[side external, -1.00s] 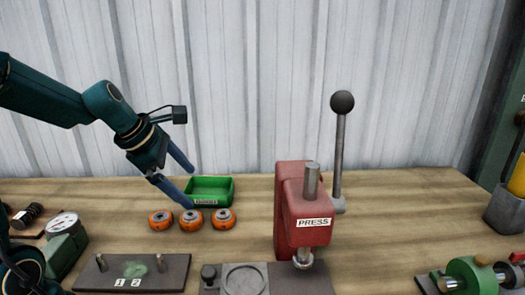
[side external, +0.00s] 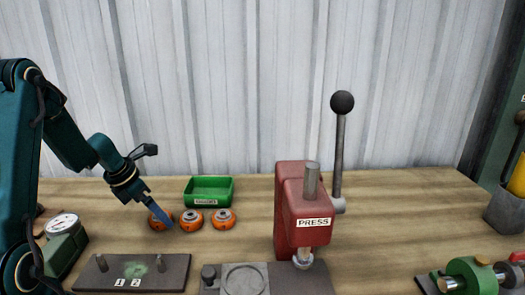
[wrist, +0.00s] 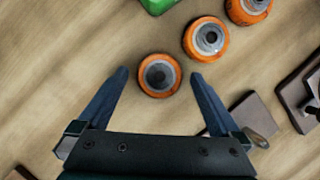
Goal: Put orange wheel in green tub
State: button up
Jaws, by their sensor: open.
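Three orange wheels with grey hubs stand in a row on the wooden bench: a left wheel (side external: 154,222), a middle wheel (side external: 191,220) and a right wheel (side external: 223,219). The green tub (side external: 209,190) is just behind them, with a label on its front; its visible inside looks empty. My gripper (side external: 163,217) is at the left wheel, partly covering it in the side view. In the wrist view my gripper (wrist: 158,80) is open, with the nearest wheel (wrist: 159,75) between and slightly beyond the fingertips. I cannot tell whether a finger touches it. The tub's corner (wrist: 157,5) shows at the top.
A red press (side external: 300,215) with a tall lever stands right of the wheels. A dark plate (side external: 132,272) with pins lies in front, and a dial gauge (side external: 63,227) stands at left. The bench between tub and press is clear.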

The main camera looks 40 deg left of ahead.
jog(key=shift+w+f, duration=0.1)
jog(key=shift+f, duration=0.25)
grip_shut()
jog(key=shift+r, duration=0.15)
